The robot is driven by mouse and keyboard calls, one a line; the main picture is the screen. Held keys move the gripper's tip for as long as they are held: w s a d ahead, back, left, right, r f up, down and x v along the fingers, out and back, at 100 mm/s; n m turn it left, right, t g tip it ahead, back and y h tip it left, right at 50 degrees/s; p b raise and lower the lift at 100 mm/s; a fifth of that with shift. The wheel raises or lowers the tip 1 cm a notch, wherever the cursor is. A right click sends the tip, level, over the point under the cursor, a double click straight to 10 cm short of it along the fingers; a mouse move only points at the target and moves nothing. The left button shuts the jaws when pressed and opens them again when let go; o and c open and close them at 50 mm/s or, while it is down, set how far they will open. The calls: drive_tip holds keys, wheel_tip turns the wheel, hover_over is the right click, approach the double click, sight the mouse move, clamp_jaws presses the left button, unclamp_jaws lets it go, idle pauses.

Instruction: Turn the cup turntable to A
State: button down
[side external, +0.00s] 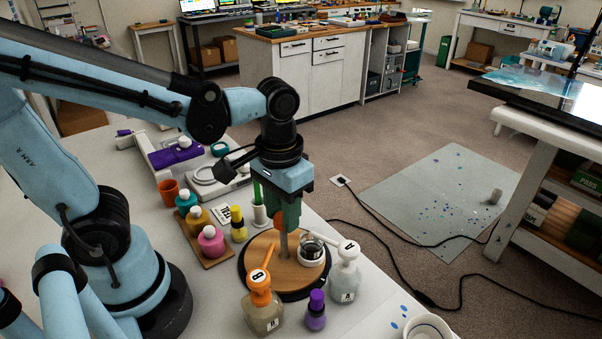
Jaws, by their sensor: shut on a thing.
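A small cup (311,253) stands on the right side of the disc. The white pump bottle A (346,279) stands just right of the cup, its spout reaching toward the cup. The orange pump bottle B (264,311) stands at the front left of the turntable.
A purple-capped bottle (316,311) stands between the pump bottles. A white bowl (427,326) is at the front right.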

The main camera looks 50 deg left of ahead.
drive_tip(key=shift+m, duration=3.2)
drive_tip(key=c, duration=0.7)
unclamp_jaws()
drive_tip(key=shift+c, duration=0.2)
wheel_tip(320, 180, up, 12)
